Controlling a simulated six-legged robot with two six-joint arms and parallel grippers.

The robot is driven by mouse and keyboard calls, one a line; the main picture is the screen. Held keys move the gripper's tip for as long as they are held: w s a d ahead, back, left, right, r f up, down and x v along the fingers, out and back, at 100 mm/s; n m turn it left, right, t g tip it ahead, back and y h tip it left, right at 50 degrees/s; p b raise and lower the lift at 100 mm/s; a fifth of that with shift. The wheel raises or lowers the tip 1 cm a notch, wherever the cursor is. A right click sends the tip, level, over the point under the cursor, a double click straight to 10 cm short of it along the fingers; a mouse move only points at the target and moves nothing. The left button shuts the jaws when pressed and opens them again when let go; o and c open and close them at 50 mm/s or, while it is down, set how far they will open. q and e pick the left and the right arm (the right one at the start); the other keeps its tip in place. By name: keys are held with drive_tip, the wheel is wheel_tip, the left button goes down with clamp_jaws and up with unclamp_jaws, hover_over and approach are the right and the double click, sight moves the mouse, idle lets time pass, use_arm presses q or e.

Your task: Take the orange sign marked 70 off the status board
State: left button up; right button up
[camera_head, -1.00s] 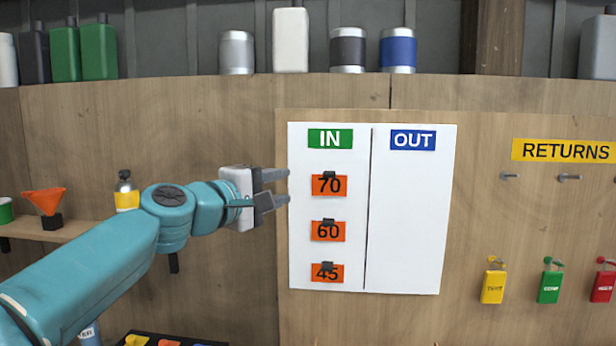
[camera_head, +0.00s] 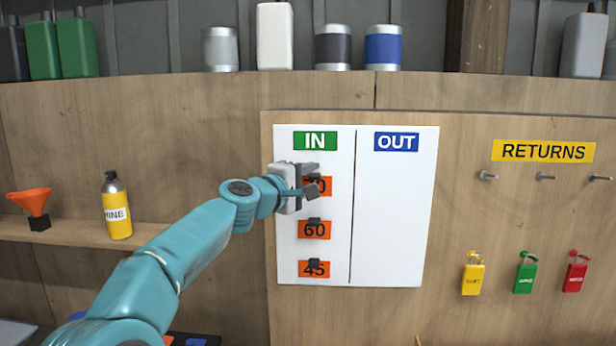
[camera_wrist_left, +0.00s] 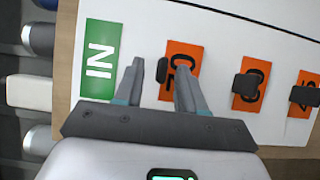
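The orange sign marked 70 (camera_head: 322,187) hangs in the IN column of the white status board (camera_head: 395,220), under the green IN label. My left gripper (camera_head: 314,180) is in front of the sign and hides its left part. In the left wrist view the same sign (camera_wrist_left: 182,62) shows partly behind the open fingers (camera_wrist_left: 160,82), with its dark clip (camera_wrist_left: 175,47) between the fingertips in the picture. I cannot tell whether the fingers touch it. The orange signs 60 (camera_head: 314,231) and 45 (camera_head: 314,270) hang below. My right gripper is not in view.
The OUT column is bare. Cans and bottles line the top ledge.

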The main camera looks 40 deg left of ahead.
use_arm(q)
drive_tip(key=shift+w+d+f, duration=0.1)
drive_tip(key=shift+w, duration=0.05)
drive_tip(key=shift+c, duration=0.3)
clamp_jaws()
drive_tip(key=shift+s, duration=0.35)
drive_tip(key=shift+d, duration=0.15)
drive_tip(key=shift+b, duration=0.3)
drive_tip(key=shift+s, duration=0.15)
